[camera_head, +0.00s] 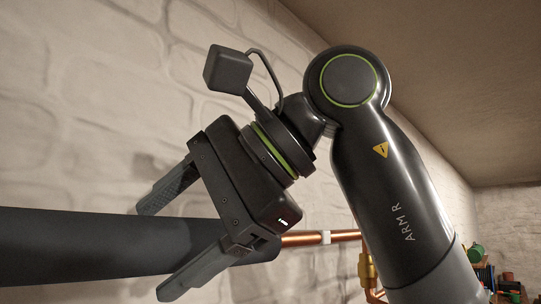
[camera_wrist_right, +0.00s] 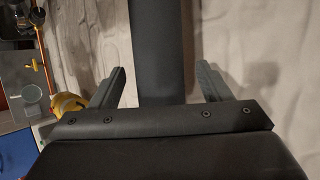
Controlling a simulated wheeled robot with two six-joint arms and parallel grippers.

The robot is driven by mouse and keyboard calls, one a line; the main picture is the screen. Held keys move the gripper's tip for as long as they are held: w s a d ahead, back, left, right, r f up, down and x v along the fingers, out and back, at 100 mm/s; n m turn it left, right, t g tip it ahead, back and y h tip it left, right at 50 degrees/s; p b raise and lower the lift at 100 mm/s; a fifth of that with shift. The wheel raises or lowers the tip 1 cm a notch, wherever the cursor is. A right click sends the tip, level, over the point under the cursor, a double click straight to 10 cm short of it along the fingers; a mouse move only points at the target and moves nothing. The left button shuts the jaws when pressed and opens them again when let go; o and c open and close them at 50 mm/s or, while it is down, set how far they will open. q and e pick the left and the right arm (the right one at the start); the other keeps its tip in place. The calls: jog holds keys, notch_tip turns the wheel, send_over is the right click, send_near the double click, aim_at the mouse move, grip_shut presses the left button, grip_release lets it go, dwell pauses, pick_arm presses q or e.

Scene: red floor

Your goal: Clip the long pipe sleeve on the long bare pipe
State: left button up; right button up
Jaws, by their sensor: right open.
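The long dark grey pipe sleeve (camera_head: 75,243) runs level along the wall from the left edge of the head view. The copper pipe (camera_head: 345,236) shows bare beyond the sleeve's right end, roughly in line with it. I cannot tell how fully the sleeve is seated around the pipe. My right gripper (camera_head: 161,250) is open, with one finger above the sleeve and one below it. In the wrist view the sleeve (camera_wrist_right: 156,45) runs between the two spread fingers (camera_wrist_right: 163,70), with gaps visible on both sides. My left gripper is out of view.
A pale brick wall (camera_head: 90,100) stands close behind the sleeve. A brass fitting (camera_head: 367,270) and more copper pipe sit behind my right arm. Several coloured items (camera_head: 485,268) are at the far right. A yellow object (camera_wrist_right: 68,105) shows in the wrist view.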

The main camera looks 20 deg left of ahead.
pick_arm(q)
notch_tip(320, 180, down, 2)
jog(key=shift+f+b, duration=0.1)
jog(key=shift+b, duration=0.9)
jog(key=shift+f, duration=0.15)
pick_arm(e)
jog(key=v, duration=1.7)
jog(key=shift+d, duration=0.15)
